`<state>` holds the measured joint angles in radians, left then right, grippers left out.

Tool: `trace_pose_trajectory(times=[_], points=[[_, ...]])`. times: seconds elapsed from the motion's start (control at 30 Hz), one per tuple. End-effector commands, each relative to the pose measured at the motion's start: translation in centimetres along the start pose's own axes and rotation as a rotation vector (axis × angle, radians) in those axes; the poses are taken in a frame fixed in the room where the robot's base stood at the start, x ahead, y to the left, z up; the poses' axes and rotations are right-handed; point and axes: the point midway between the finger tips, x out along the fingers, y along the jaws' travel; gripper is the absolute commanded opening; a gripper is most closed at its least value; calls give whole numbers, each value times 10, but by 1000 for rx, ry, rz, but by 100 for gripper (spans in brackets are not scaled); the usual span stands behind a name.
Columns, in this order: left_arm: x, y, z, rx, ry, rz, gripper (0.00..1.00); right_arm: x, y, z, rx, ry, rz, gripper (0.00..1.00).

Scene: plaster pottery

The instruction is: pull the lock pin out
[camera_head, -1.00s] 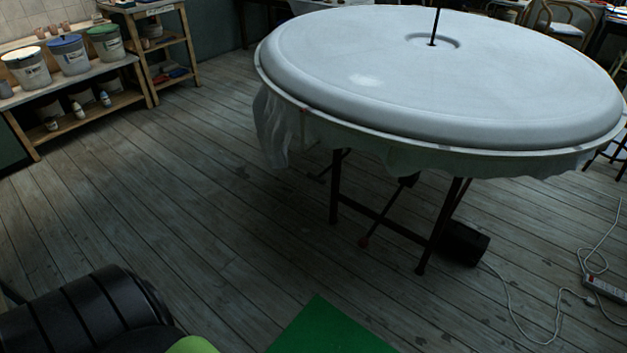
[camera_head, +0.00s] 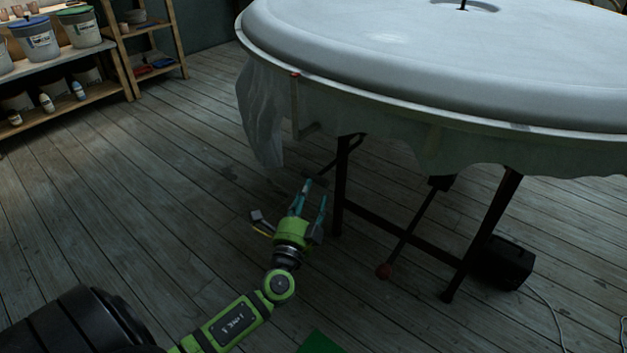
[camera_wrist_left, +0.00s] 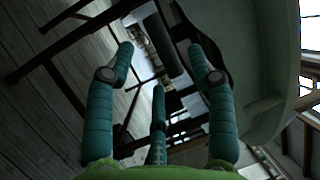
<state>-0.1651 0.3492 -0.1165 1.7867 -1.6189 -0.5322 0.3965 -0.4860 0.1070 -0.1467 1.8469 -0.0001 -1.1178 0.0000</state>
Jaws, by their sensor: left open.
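My left gripper (camera_head: 303,200) is open, with nothing between its fingers, in front of the table's left leg and below the rim in the head view. In the left wrist view its teal fingers (camera_wrist_left: 160,52) are spread, with the table's underside and dark frame beyond them. The large round table (camera_head: 400,62) has a pale domed top. A small red piece (camera_head: 296,74) sits at its left rim above a narrow upright strip; I cannot tell whether it is the lock pin. No other pin can be made out. My right gripper is not in view.
A grey cloth (camera_head: 262,120) hangs from the left rim. A black box (camera_head: 503,262) lies on the floor. Plank floor to the left is clear up to the shelves (camera_head: 70,100).

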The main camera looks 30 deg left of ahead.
Motion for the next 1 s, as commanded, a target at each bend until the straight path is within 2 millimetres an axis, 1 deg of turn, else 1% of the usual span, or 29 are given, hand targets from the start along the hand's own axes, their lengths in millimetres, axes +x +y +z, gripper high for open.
trace_pose_trajectory(times=[0.03,0.1,0.3,0.47,0.7,0.77,0.8,0.83,0.87,1.0], points=[[10,-3,0,-1,-1,-2,55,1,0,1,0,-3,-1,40],[21,-3,0,0,-1,-1,55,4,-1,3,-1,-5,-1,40],[47,-1,0,-1,0,1,55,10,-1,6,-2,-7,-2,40],[56,0,0,-1,-1,3,55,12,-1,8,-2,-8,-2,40],[56,0,0,-1,0,4,55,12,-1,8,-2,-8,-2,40],[56,0,0,-1,0,4,31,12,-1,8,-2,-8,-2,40],[56,0,0,-1,0,4,15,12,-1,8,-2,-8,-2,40],[56,0,0,-1,0,4,3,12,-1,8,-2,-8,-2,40],[56,0,0,-1,0,3,0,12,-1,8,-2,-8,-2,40],[56,0,0,0,-1,3,0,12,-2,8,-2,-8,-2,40]])
